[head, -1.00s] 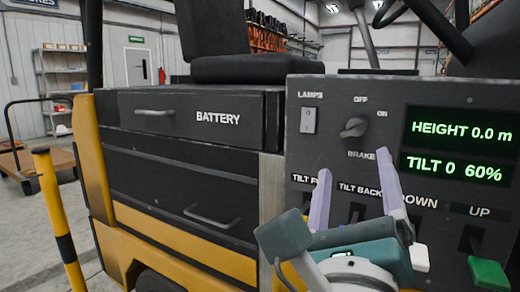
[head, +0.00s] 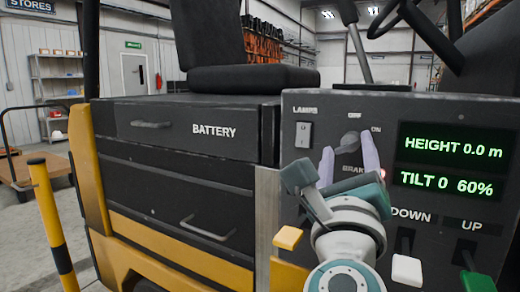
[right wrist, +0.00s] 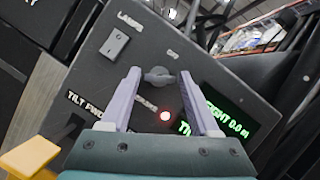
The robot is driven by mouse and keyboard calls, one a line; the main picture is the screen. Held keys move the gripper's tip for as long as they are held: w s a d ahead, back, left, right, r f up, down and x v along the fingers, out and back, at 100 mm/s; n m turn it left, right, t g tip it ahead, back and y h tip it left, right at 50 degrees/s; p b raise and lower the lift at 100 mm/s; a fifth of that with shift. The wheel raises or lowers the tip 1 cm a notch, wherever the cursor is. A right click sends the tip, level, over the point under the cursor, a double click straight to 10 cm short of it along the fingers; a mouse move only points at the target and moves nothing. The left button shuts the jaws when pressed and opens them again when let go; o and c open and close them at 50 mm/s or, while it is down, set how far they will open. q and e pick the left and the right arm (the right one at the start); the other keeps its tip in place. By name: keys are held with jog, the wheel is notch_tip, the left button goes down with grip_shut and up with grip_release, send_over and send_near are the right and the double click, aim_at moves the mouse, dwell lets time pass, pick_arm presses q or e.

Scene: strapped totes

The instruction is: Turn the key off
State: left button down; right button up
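The key (head: 349,141) is a grey knob on the dark control panel (head: 292,200) of the truck, between the OFF and ON labels. It also shows in the right wrist view (right wrist: 158,77); its exact setting is hard to tell. My right gripper (head: 347,152) is open, with its two pale purple fingers pointing at the panel. In the right wrist view the fingertips (right wrist: 160,84) stand on either side of the key, with gaps visible. Whether they touch it is unclear. My left gripper is out of view.
A lamps switch (head: 304,134) is left of the key. A red light (right wrist: 166,116) glows near the BRAKE label. Green displays (head: 455,165) are on the right. Below are levers with yellow (head: 288,238), white (head: 407,270) and green (head: 477,282) handles.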

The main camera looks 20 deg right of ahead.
grip_shut()
dwell(0.3)
jog(key=n+y+p, duration=0.1)
jog(key=n+p, duration=0.3)
jog(key=n+y+p, duration=0.2)
jog(key=n+p, duration=0.2)
jog(key=r+n+y+p, duration=0.1)
jog(key=n+p, duration=0.2)
jog(key=p, duration=0.2)
jog(key=shift+s+d+n+y, duration=0.1)
jog(key=shift+n+y, duration=0.3)
jog(key=shift+f+n+g+p, duration=0.15)
jog(key=shift+n+g+p, duration=0.45)
jog(key=shift+n+p, duration=0.55)
jog(key=shift+f, duration=0.1)
